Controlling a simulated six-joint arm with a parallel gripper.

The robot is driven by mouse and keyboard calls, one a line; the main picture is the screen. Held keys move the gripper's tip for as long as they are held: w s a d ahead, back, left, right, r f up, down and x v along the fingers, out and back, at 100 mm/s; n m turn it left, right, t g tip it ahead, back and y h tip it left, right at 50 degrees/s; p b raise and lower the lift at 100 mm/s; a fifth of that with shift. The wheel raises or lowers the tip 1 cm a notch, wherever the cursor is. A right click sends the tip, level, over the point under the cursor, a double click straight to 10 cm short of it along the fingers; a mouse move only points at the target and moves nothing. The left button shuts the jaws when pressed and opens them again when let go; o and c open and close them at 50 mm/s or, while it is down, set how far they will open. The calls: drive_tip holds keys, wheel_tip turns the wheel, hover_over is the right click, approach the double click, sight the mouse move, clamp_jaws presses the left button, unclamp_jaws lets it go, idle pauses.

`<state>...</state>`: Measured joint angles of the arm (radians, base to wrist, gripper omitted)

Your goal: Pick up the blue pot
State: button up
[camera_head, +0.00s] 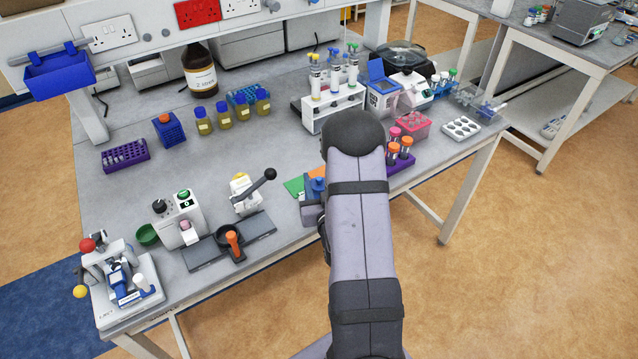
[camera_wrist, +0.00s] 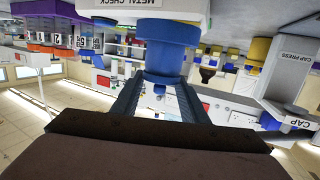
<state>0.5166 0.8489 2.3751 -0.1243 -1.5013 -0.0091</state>
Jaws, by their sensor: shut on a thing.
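The blue pot (camera_wrist: 166,55) is at the top middle of the wrist view, with a wider rim and a narrower part between my fingers. My gripper (camera_wrist: 161,90) is shut on this narrower part from both sides. The pot is close to a pale block labelled METAL CHECK (camera_wrist: 140,7); I cannot tell whether they touch. In the head view a small blue piece (camera_head: 317,187) shows just left of my arm, near the front of the bench. My arm hides the gripper there.
Left of my arm stand a lever press (camera_head: 247,195) and a white machine (camera_head: 180,220). An orange-handled black pan (camera_head: 230,238) is close by. A green sheet (camera_head: 293,186) lies beside the blue piece. A purple rack (camera_head: 400,172) with orange-capped tubes is to the right.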

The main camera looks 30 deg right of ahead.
drive_tip(key=shift+r+b, duration=0.65)
drive_tip(key=shift+r, duration=3.9)
drive_tip(key=w+f+n+y, duration=0.2)
drive_tip(key=w+n+y, duration=0.1)
drive_tip(key=w+y, duration=0.1)
drive_tip(key=w+f+n+t+y+p, duration=0.1)
drive_tip(key=w+f+n+y, duration=0.1)
drive_tip(key=w, duration=0.4)
drive_tip(key=shift+a+f+n+y+p, duration=0.35)
drive_tip(key=shift+f+y, duration=0.3)
drive_tip(key=shift+y, duration=0.45)
drive_tip(key=shift+f, duration=0.15)
drive_tip(key=shift+f+b, duration=2.45)
drive_tip(key=shift+f, duration=0.55)
drive_tip(key=shift+f+b, duration=0.45)
drive_tip(key=shift+b, duration=0.15)
